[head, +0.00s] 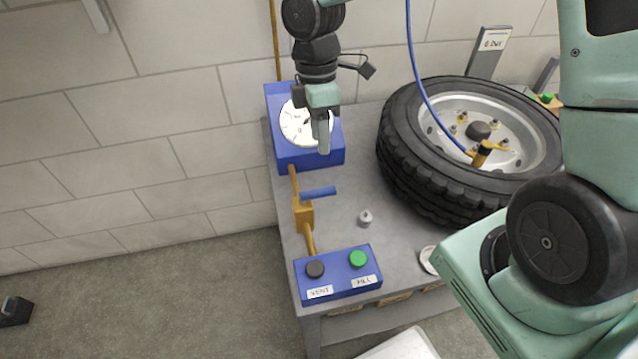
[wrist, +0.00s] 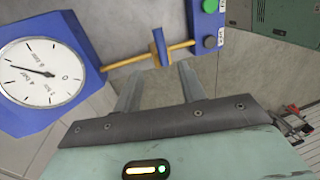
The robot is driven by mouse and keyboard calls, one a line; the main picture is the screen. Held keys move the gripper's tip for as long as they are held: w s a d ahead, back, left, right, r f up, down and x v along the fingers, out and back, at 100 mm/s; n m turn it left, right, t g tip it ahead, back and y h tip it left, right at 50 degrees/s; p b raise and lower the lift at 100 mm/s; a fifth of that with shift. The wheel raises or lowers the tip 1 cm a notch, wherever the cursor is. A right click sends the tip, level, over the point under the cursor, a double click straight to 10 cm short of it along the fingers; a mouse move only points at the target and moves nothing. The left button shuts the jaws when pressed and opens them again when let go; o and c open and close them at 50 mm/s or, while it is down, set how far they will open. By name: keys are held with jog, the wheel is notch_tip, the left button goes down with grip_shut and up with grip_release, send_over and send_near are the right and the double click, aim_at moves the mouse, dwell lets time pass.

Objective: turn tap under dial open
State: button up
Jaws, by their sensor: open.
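The tap is a brass valve body (head: 303,214) with a blue lever (head: 319,192) on the brass pipe below the dial. In the head view the lever points right, across the pipe. In the wrist view the lever (wrist: 159,48) shows beyond the fingers, apart from them. The white dial (head: 301,122) is on a blue box (head: 292,157); its face also shows in the wrist view (wrist: 40,75). My gripper (head: 324,146) hangs in front of the dial and partly hides it. In the wrist view my gripper (wrist: 158,82) has its two fingers spread with nothing between them.
A blue button box (head: 340,288) with a black and a green button sits at the near end of the pipe. A tyre (head: 400,148) lies right of the dial. A small grey knob (head: 365,217) stands on the bench (head: 345,237). Bare bench top lies right of the tap.

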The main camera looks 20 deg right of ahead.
aim_at(323, 189)
jog(key=f, duration=0.4)
jog(key=s+f, duration=0.1)
jog(key=f, duration=0.3)
jog(key=s+f, duration=0.1)
jog(key=f, duration=0.3)
jog(key=shift+s+a+b, duration=0.2)
jog(key=shift+b, duration=0.15)
grip_shut()
